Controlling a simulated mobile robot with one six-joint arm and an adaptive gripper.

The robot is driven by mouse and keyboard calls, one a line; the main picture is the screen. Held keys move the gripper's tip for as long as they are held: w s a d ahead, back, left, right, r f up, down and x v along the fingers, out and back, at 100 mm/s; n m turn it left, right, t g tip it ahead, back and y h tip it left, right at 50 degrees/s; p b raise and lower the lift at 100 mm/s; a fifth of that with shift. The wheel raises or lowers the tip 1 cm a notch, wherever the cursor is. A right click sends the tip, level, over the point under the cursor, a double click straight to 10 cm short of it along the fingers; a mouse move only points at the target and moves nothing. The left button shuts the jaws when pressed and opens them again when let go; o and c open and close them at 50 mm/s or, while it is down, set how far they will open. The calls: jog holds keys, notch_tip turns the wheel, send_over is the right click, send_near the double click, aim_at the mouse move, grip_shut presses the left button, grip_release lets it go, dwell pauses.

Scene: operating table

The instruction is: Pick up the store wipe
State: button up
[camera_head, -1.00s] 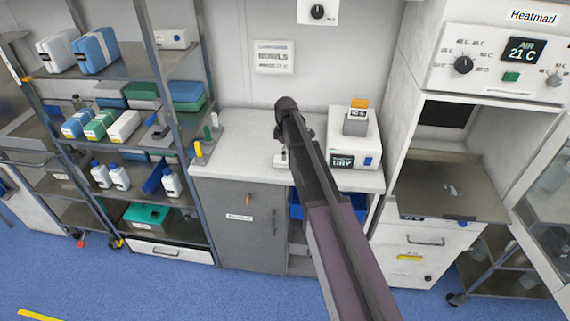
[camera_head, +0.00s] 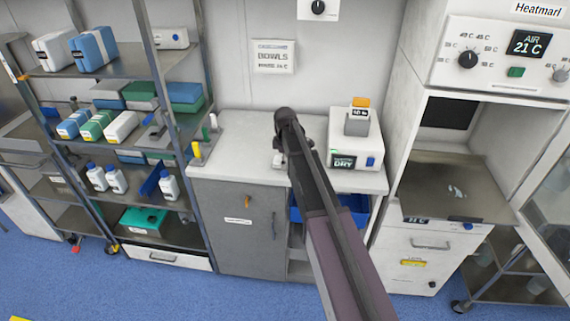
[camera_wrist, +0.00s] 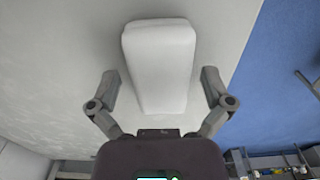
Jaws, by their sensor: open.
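A white block with rounded edges (camera_wrist: 160,60), which looks like the wipe, lies on a pale surface in the wrist view. My gripper (camera_wrist: 160,76) is open, with one finger on each side of the block's near part. Gaps show between both fingers and the block, so it is not gripped. In the head view my arm reaches over the white counter and hides most of the gripper and the block.
The counter (camera_head: 235,130) holds a white box with a DRY display (camera_head: 345,160) to the right and small coloured-handled items (camera_head: 205,140) to the left. A shelf rack with bottles (camera_head: 168,185) stands at left. A heating cabinet (camera_head: 490,60) stands at right.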

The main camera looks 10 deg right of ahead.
jog(key=c, duration=1)
jog(key=shift+o, duration=0.2)
jog(key=shift+r, duration=0.15)
notch_tip(320, 180, up, 3)
jog(key=p, duration=0.3)
jog(key=shift+f, duration=0.2)
jog(key=s+r+p, duration=0.2)
jog(key=s, duration=1.4)
jog(key=shift+d, duration=0.15)
